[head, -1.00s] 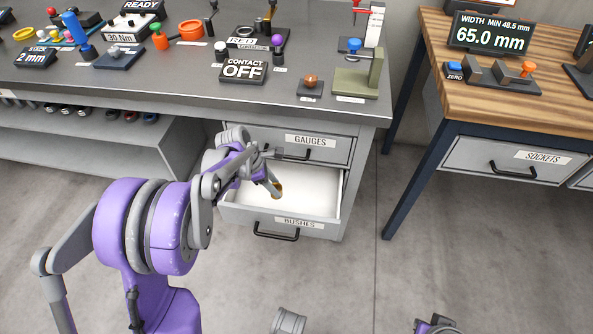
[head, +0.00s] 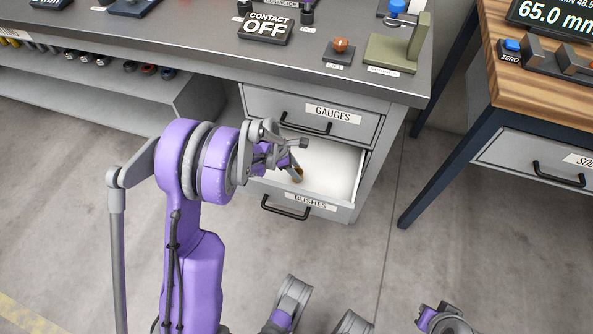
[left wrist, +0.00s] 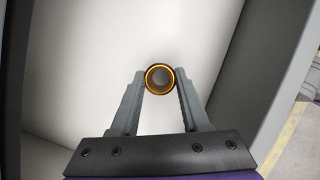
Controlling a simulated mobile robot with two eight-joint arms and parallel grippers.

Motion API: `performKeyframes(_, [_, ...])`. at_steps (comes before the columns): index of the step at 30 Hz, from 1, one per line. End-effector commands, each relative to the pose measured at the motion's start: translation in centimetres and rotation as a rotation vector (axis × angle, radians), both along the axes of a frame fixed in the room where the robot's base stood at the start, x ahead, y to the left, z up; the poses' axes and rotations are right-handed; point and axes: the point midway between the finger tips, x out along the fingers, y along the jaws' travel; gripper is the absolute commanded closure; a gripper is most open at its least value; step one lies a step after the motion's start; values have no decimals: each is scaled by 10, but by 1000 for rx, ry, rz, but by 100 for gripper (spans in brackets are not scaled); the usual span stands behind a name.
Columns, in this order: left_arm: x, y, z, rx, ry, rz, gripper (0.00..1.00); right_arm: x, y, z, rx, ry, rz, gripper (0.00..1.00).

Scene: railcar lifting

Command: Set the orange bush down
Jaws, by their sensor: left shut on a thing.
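The orange bush (left wrist: 160,79) is a small ring with an orange-gold rim and a grey inside. In the left wrist view it sits between the fingertips of my left gripper (left wrist: 160,88), which is shut on it. In the head view the bush (head: 298,175) is a small spot at the tip of my left gripper (head: 294,170), over the open drawer labelled BUSHES (head: 335,180). I cannot tell whether it touches the drawer floor. What seems to be my right gripper (head: 446,320) is cut off at the bottom edge, its fingers unclear.
The drawer's pale floor looks empty. The shut GAUGES drawer (head: 345,117) is just above it, under the grey bench top (head: 290,62). A wooden-topped table (head: 478,92) stands at the right. The floor in front is clear apart from my own parts.

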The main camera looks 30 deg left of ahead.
Motion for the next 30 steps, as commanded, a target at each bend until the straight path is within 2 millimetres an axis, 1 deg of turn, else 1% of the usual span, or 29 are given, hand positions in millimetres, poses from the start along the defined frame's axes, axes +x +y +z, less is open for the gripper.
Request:
performKeyframes(1, [0,0,-6,0,0,0,100,0,0,-3,0,1,0,100])
performKeyframes(8, [0,0,-5,0,0,0,100,0,0,-2,0,0,0,100])
performKeyframes(11, [0,0,-8,-1,1,0,100,1,0,-5,0,1,0,100])
performKeyframes(12, [0,0,-9,-1,1,0,53,1,0,-5,0,2,0,100])
performKeyframes(14, [0,0,-8,0,0,0,42,1,0,-5,0,1,0,100])
performKeyframes(15, [0,0,-8,0,0,0,35,1,0,-4,0,1,0,100])
performKeyframes(17, [0,0,-8,0,0,0,24,1,0,-4,0,1,0,100])
performKeyframes(26, [0,0,-7,0,0,0,24,0,0,-3,0,1,0,100])
performKeyframes(30, [-2,3,5,0,0,1,24,0,0,2,0,-1,0,100])
